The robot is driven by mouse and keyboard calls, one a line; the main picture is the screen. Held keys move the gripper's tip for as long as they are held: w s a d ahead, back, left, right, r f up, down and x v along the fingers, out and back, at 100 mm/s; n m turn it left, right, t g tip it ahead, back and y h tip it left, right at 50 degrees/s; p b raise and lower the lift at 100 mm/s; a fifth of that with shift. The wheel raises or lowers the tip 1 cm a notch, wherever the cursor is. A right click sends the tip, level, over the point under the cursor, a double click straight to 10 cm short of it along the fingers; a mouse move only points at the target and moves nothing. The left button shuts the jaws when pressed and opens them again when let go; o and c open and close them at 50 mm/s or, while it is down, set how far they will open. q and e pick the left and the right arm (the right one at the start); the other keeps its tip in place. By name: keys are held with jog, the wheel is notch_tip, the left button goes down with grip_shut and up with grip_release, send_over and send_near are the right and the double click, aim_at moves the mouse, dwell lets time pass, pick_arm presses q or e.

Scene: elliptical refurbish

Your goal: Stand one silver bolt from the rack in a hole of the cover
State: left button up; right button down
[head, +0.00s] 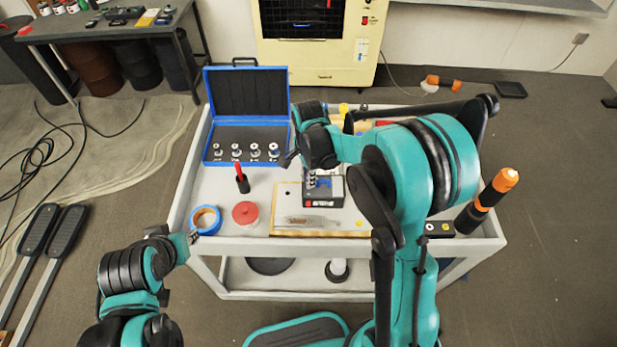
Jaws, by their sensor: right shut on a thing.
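A black rack (323,200) with a white label stands on the white cart, below my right arm. A few small silver bolts (311,181) show at its left side. My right gripper (287,159) is at the right edge of the blue case, up and left of the rack. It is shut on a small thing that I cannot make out. My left gripper (192,238) is low at the cart's left edge, beside the blue tape roll. Its jaws are too small to read. I cannot clearly pick out the cover; my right arm hides part of the cart.
An open blue case (206,122) with several silver-topped parts stands at the back left. A wooden board (283,203) lies mid-cart.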

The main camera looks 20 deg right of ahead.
jog(key=shift+f, duration=0.1)
jog(key=c, duration=1.5)
grip_release()
jog(key=shift+o, duration=0.2)
notch_tip(320, 180, up, 12)
